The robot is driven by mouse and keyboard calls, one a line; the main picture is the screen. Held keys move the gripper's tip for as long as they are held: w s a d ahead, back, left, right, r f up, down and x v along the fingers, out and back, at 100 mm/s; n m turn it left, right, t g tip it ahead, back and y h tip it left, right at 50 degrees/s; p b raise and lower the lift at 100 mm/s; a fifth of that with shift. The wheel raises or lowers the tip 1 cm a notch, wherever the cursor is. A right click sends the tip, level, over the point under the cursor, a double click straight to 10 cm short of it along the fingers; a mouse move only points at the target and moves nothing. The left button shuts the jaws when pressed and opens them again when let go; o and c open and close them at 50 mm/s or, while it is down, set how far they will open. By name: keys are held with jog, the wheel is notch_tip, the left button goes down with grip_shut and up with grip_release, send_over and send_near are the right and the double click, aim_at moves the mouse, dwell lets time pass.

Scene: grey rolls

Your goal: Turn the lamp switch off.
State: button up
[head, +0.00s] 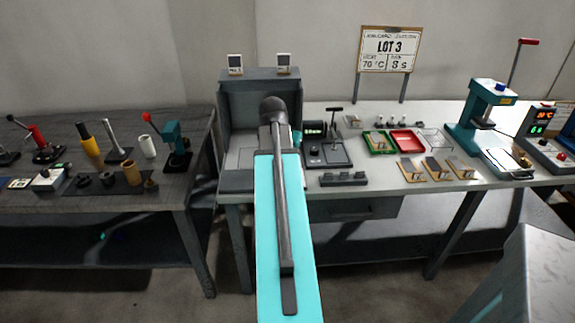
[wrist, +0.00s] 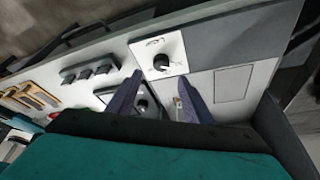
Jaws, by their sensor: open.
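A black rotary knob (wrist: 161,62) on a white plate shows in the wrist view; it looks like the lamp switch. The marks on the plate are too small to read. My gripper (wrist: 161,78) is open, its two dark fingers apart and nothing held between them. In this view the fingertips sit just below the knob, one toward each side. I cannot tell whether they touch the plate. In the head view my arm hides the knob and most of my gripper. The grey open-fronted booth (head: 232,100) stands behind my arm.
A device with another dark knob (wrist: 142,104) shows between and beside the fingers. A grey block with several slots (head: 343,179) sits at the bench's front edge. Green (head: 379,142) and red (head: 405,142) trays and a teal press (head: 468,130) stand to the right.

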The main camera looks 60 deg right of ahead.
jog(key=shift+b+v, duration=0.3)
jog(key=shift+v, duration=2.55)
jog(key=w+a+f+n+g+y, duration=0.1)
jog(key=w+a+f+n+y, duration=0.15)
jog(key=w+a+f, duration=0.95)
jog(key=s+a+f+n+g+y, duration=0.15)
jog(key=a+f+n, duration=0.25)
jog(key=a+f, duration=1.35)
jog(key=s+a+f+n+g, duration=0.1)
jog(key=s+a+f+n, duration=0.1)
jog(key=s+a+f, duration=0.35)
jog(key=s+a+f+n+g, duration=0.2)
jog(key=a+f, duration=0.6)
jog(key=s+a+f+n, duration=0.5)
jog(key=s+a+f, duration=0.5)
jog(key=s, duration=0.4)
jog(key=shift+f+n+g+y, duration=0.25)
jog(key=shift+n+g+y, duration=0.1)
jog(key=shift+g, duration=0.1)
jog(key=shift+a, duration=0.15)
